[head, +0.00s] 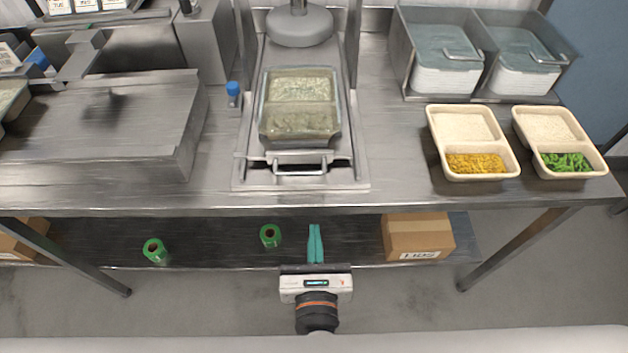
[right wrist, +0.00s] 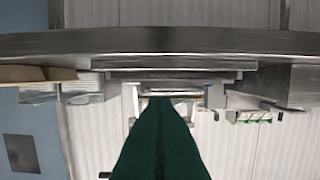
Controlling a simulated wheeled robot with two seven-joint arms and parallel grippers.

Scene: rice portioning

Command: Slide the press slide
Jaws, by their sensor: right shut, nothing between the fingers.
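The press slide (head: 243,172) is a metal tray with a front handle (head: 300,160), on the steel table below the round press head (head: 299,27). A clear two-compartment container (head: 301,88) with pale contents sits on the slide. My right gripper (head: 315,243) is in front of the table's front edge, its teal fingers shut together and empty, pointing toward the handle but apart from it. In the right wrist view the fingers (right wrist: 160,135) point toward the handle bar (right wrist: 170,93). My left gripper is not in view.
Two filled trays, one with yellow food (head: 476,163) and one with green food (head: 565,162), stand at the right. Behind them are metal bins (head: 408,75). A steel box (head: 100,130) is at the left. A carton (head: 418,236) and green rolls (head: 155,252) lie on the lower shelf.

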